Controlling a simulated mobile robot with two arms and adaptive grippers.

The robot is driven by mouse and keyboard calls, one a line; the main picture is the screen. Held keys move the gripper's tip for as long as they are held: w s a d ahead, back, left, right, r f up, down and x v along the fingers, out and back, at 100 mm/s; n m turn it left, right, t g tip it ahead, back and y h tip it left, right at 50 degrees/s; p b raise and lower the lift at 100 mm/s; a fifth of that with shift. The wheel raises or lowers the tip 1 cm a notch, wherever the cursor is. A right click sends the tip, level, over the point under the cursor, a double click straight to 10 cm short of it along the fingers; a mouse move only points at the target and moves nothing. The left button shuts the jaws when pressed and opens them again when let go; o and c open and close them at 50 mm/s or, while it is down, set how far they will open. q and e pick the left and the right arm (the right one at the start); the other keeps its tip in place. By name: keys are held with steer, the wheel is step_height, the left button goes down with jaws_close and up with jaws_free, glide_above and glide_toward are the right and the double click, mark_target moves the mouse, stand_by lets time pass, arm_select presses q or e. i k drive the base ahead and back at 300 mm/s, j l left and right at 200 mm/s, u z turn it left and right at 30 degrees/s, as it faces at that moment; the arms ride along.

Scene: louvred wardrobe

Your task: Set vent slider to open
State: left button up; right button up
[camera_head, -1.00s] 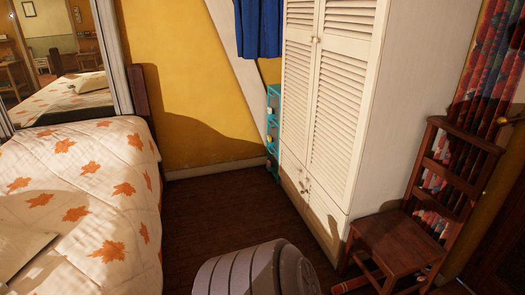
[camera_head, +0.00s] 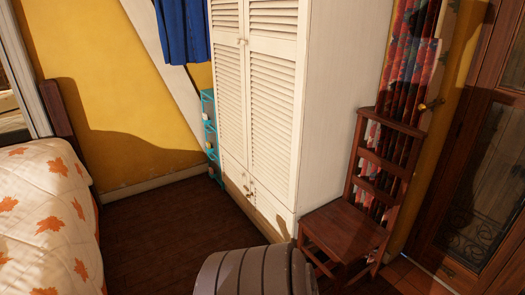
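A tall white louvred wardrobe (camera_head: 268,110) stands at the upper middle of the head view. Its two slatted doors look shut, with small knobs (camera_head: 241,41) near the top and a fitting (camera_head: 250,191) low down at the drawers. I cannot make out a vent slider on it. Neither of my grippers is in view. A grey ribbed rounded part, probably mine, shows at the bottom centre.
A wooden chair (camera_head: 347,226) stands right of the wardrobe. A bed with a leaf-pattern cover (camera_head: 45,215) is at the left. A turquoise rack (camera_head: 209,135) is beside the wardrobe. Dark floor (camera_head: 160,235) between bed and wardrobe is clear. A glazed door (camera_head: 480,160) is at right.

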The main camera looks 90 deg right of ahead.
mark_target(447, 271)
steer(key=z, duration=2.2)
